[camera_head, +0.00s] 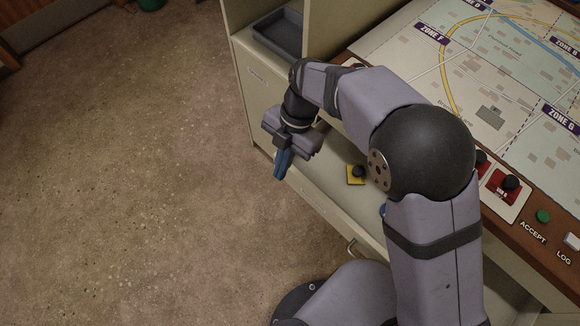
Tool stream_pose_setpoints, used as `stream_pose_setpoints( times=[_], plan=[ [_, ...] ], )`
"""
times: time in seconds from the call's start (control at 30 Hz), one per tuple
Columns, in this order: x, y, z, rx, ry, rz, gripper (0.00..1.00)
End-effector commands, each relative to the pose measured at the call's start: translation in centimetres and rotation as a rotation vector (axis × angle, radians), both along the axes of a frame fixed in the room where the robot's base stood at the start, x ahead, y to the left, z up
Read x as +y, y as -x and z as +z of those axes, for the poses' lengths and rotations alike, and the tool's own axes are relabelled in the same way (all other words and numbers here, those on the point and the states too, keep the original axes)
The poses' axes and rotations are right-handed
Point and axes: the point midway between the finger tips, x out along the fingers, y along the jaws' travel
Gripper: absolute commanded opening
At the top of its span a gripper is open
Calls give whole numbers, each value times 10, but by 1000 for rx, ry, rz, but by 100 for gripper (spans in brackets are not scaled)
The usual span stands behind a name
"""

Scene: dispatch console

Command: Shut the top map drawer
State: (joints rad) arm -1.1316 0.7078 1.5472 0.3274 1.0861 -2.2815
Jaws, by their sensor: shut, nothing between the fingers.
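My gripper (282,164) has blue fingertips that are closed together, with nothing between them. It points down in front of the beige console, near the left part of its front edge. A beige drawer front (325,208) runs below the ledge there, with a metal handle (351,248) lower right. I cannot tell for certain which drawer is the top map drawer or how far it stands out. My arm hides much of the console front, and the fingertips appear apart from the handle.
A yellow plate with a black knob (356,173) sits on the ledge beside my arm. A dark grey tray (281,34) lies in the cabinet at the top. The sloped map panel (490,110), red switches and a green button (543,216) lie right.

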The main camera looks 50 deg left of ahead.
Motion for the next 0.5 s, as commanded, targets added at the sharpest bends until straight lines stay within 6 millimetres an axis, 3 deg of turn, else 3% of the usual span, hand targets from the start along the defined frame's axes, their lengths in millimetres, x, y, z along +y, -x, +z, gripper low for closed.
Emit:
stream_pose_setpoints(
  times=[0.17, 0.3, 0.4, 0.5],
  plan=[
    [9, 92, -8, 12, 32, 207, 0],
    [-8, 175, -22, 15, 85, 406, 0],
    [-33, 213, -37, -32, 138, 585, 0],
    [-60, 230, -52, -124, 197, 792, 0]
  ],
)
